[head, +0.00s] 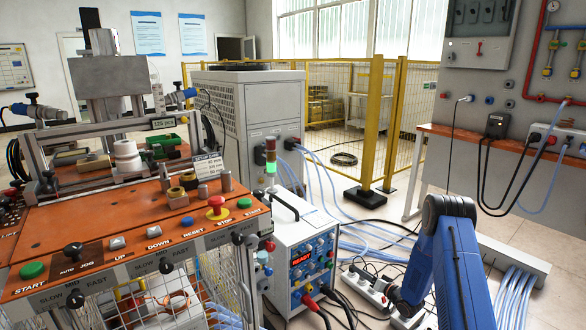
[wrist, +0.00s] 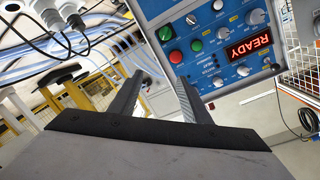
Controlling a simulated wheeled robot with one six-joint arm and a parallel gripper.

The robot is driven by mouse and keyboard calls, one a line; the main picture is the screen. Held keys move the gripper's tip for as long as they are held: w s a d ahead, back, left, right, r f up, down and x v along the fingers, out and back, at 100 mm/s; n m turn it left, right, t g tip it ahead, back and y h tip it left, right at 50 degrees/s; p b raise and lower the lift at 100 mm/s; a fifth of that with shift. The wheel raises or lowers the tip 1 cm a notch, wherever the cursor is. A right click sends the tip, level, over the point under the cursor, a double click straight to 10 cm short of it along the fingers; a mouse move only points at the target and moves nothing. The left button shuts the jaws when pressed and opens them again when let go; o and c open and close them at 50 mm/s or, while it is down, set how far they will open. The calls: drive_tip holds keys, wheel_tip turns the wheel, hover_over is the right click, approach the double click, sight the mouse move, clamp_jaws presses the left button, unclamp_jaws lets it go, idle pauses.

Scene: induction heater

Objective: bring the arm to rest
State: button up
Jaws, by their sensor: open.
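My blue arm (head: 455,265) shows at the lower right of the head view, bent, in front of the cables on the floor. The fingers of my gripper are not seen in the head view. In the wrist view my gripper (wrist: 160,97) is open, its two dark fingers apart with nothing between them. Beyond the fingers is the blue front panel of the power unit, whose red display (wrist: 248,47) reads READY. I cannot tell how near the fingers are to the panel.
The power unit (head: 287,240) stands left of my arm. The orange control desk (head: 130,225) with buttons fills the left. A power strip (head: 365,290) and loose cables lie by my arm. A yellow fence (head: 400,125) and a grey wall bench (head: 490,165) stand behind.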

wheel_tip(320, 180, up, 19)
drive_tip(key=d+g+h, duration=0.1)
drive_tip(key=d+h, duration=0.1)
drive_tip(key=h, duration=0.3)
drive_tip(key=s+d+r+g+h, duration=0.15)
drive_tip(key=s+r+h, duration=0.25)
drive_tip(key=s+r, duration=1.2)
drive_tip(key=s+a+r+g, duration=0.1)
drive_tip(key=s+r, duration=0.2)
drive_tip(key=s, duration=0.3)
drive_tip(key=s+a+r+g+h, duration=0.1)
drive_tip(key=s+r, duration=0.2)
drive_tip(key=s, duration=0.3)
drive_tip(key=s+a+r+g, duration=0.1)
drive_tip(key=s+r, duration=0.2)
drive_tip(key=s, duration=0.3)
drive_tip(key=s+a+g, duration=0.2)
drive_tip(key=s, duration=1.2)
drive_tip(key=s+a+f+n+g+y, duration=0.1)
drive_tip(key=s+a, duration=0.2)
drive_tip(key=s, duration=1.1)
drive_tip(key=shift+g, duration=0.35)
drive_tip(key=shift+s, duration=0.1)
